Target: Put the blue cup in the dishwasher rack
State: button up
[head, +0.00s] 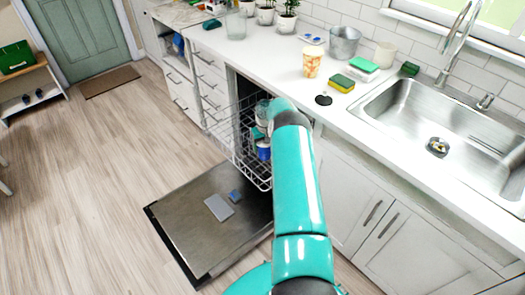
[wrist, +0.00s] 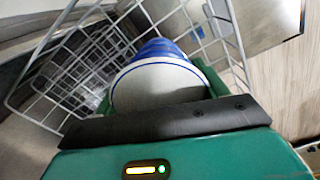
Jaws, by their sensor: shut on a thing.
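The blue cup shows in the head view (head: 263,153) as a small blue and white shape at the dishwasher rack (head: 222,127). In the wrist view the cup (wrist: 158,82) has a white round end with a thin blue rim facing the camera and a blue ribbed body beyond. My gripper (wrist: 155,88) is shut on the cup, with green fingers at its sides. The white wire rack (wrist: 75,65) surrounds the cup on the left and far side in the wrist view. I cannot tell whether the cup touches the rack's wires. My arm hides part of the rack in the head view.
The dishwasher door (head: 185,225) lies open and low, with a grey rectangle and a small blue item on it. The counter above holds a patterned cup (head: 312,62), sponges (head: 341,83), a metal bucket (head: 344,42) and plants. The sink (head: 440,130) is at right. Open floor lies left.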

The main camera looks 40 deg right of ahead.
jog(key=shift+w+d+f, duration=0.2)
jog(key=shift+w+f, duration=0.75)
jog(key=shift+f, duration=0.25)
jog(key=shift+w+f, duration=0.1)
jog(key=shift+f, duration=1.45)
jog(key=shift+f, duration=0.15)
jog(key=o, duration=1.1)
jog(key=shift+c, duration=0.2)
